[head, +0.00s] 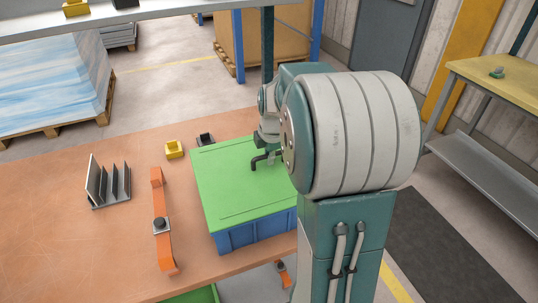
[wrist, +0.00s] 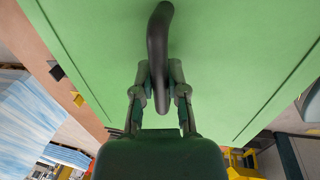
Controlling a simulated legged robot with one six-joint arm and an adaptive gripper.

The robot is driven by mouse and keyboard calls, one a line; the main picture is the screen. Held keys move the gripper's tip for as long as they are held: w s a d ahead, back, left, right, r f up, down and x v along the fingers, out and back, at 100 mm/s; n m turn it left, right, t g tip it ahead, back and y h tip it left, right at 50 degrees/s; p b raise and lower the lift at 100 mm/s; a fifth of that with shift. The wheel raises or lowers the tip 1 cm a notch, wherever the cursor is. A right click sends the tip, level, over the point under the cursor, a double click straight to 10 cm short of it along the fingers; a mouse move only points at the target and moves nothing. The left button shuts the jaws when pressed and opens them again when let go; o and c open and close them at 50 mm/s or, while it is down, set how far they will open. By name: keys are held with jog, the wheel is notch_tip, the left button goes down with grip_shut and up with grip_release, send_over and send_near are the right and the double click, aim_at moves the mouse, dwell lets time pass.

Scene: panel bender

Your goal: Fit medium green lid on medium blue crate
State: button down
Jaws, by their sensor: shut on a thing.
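The medium green lid (head: 222,185) lies over the top of the medium blue crate (head: 255,234) on the orange-brown bench. From the head view the lid covers the crate's top; I cannot tell whether its edges are fully seated, and the right side is hidden by my arm. My gripper (wrist: 160,97) is shut on the lid's dark handle (wrist: 158,50), which rises from the lid's surface in the wrist view. In the head view the handle and gripper show at the lid's right part, partly behind my arm.
The bench (head: 60,230) is clear at the left. A yellow-topped table (head: 500,80) stands at the far right.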

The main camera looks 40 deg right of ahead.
aim_at(272, 171)
jog(key=shift+f, duration=0.1)
jog(key=c, duration=0.6)
grip_release()
jog(key=r, duration=0.4)
jog(key=s+r, duration=0.1)
jog(key=r, duration=0.2)
jog(key=s+r, duration=0.1)
jog(key=r, duration=0.3)
jog(key=shift+a+r, duration=0.35)
jog(key=shift+s, duration=0.15)
